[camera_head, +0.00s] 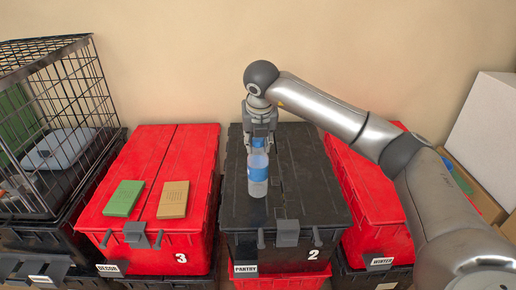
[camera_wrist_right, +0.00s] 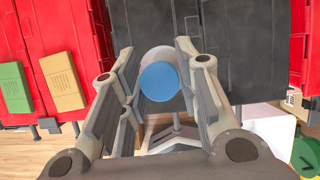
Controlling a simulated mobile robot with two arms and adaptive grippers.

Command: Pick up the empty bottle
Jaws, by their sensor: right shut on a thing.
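The empty bottle (camera_head: 258,178) is clear with a blue label and stands upright over the lid of the black tote (camera_head: 310,185) marked 2. I cannot tell whether its base touches the lid. My right gripper (camera_head: 259,142) comes down from above and is shut on the bottle's upper part, hiding its top. In the right wrist view the bottle's round blue cap (camera_wrist_right: 158,82) faces the camera, between the two fingers of the right gripper (camera_wrist_right: 153,52). My left gripper is in neither view.
A red tote (camera_head: 135,230) marked 3 stands at left with a green book (camera_head: 124,198) and a tan book (camera_head: 173,200) on it. A wire crate (camera_head: 90,85) is farther left. A red tote (camera_head: 355,190) labelled WINTER and a white box (camera_head: 487,125) are at right, partly behind my arm.

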